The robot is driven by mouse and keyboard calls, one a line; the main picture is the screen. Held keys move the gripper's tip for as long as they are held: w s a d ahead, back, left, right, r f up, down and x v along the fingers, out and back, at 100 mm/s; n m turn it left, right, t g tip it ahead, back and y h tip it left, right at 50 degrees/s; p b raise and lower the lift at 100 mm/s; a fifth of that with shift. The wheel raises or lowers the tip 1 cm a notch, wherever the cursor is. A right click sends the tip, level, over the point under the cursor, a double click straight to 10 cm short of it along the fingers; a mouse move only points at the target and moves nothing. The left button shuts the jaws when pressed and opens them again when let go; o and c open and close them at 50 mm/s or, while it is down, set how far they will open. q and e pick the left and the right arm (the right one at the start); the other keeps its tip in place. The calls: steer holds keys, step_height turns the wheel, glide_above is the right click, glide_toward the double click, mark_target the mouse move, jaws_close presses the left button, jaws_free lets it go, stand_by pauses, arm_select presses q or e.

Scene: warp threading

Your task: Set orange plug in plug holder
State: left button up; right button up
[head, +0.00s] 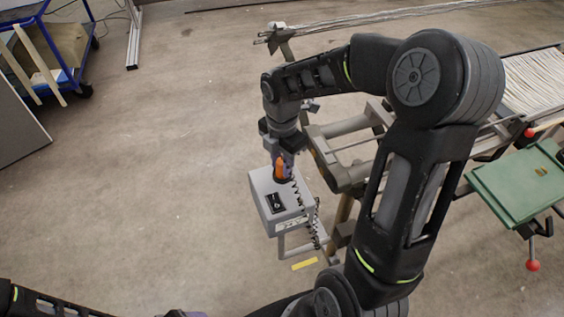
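The orange plug (284,167) is upright at the top of the grey box (262,188), at its far right corner. My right gripper (281,160) points down from above, with its fingers around the plug. It appears shut on the plug, though the fingertips are small and partly hidden. A dark round part (285,180) shows directly under the plug on the box top. I take it for the plug holder; how deep the plug sits in it cannot be told. My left gripper is not in view; only part of my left arm shows at the bottom left.
A black panel (276,203) lies on the box top, and a row of dark hooks runs down its right side. The loom frame (342,180) stands close on the right, with a green plate (520,184) beyond. A blue cart (62,50) is far left. Floor left of the box is clear.

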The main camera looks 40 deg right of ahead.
steer(key=o, duration=0.5)
steer(key=shift+o, duration=0.2)
step_height(320, 180, up, 8)
steer(key=shift+f, duration=0.1)
stand_by(0.7)
